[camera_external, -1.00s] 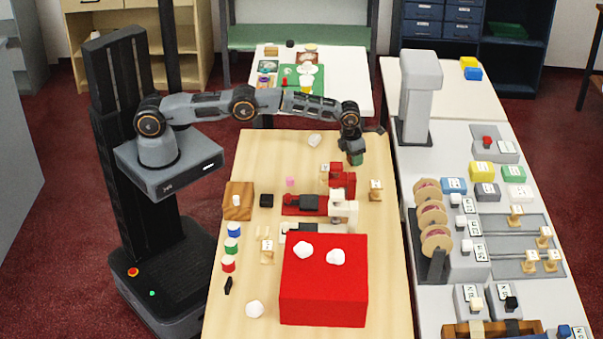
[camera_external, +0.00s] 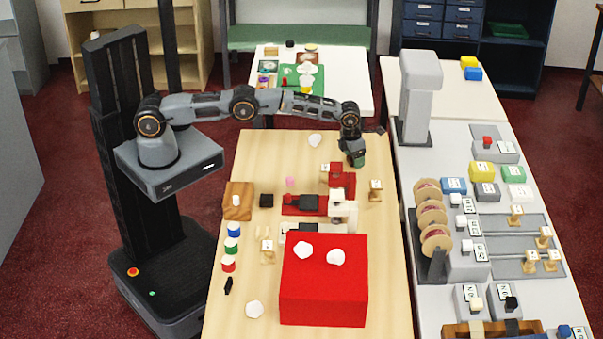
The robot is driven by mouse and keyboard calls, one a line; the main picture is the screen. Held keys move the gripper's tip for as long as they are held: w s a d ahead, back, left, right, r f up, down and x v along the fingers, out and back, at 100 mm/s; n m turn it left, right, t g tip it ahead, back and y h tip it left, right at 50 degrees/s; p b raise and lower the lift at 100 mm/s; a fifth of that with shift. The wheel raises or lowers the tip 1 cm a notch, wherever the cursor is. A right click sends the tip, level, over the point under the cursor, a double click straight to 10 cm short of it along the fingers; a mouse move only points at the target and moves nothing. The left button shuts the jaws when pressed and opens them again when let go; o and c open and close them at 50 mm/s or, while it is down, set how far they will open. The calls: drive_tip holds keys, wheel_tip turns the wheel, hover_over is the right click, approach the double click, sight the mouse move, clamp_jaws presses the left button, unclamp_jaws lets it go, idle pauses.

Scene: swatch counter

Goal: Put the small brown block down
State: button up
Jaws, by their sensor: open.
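My gripper (camera_external: 355,161) points down over the far right part of the wooden table, just behind the red press-like device (camera_external: 343,179). Its jaws are open. A dark green part shows at its end, and I cannot tell whether anything lies between or under the fingers. I cannot clearly make out a small brown block; it may be hidden by the gripper. A larger brown wooden block (camera_external: 246,190) with a small white piece on it stands at the table's left edge, well away from my gripper.
A big red box (camera_external: 323,295) with two white lumps on top fills the near middle of the table (camera_external: 385,270). A white device (camera_external: 343,206) stands beside the red one. Small tan stands (camera_external: 376,191) are nearby. The far left of the table is mostly clear.

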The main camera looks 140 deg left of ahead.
sight(350, 158)
wheel_tip(350, 158, up, 12)
drive_tip(key=d, duration=0.2)
drive_tip(key=w+d+r+n+t, duration=0.1)
drive_tip(key=d+r+n, duration=0.5)
drive_tip(key=d, duration=0.7)
drive_tip(key=d+r+n, duration=0.4)
drive_tip(key=d+r, duration=0.4)
drive_tip(key=d, duration=0.6)
drive_tip(key=s+d+n+t, duration=0.1)
drive_tip(key=s+d+n, duration=0.5)
drive_tip(key=s+d, duration=0.6)
drive_tip(key=s+d+f+n+t+h, duration=0.1)
drive_tip(key=s+d+f+n, duration=0.4)
drive_tip(key=s+d, duration=0.4)
drive_tip(key=shift+d+f+n+h+b, duration=0.25)
drive_tip(key=shift+n+b, duration=0.2)
drive_tip(key=shift+n, duration=0.45)
drive_tip(key=shift+r, duration=0.1)
idle(1.5)
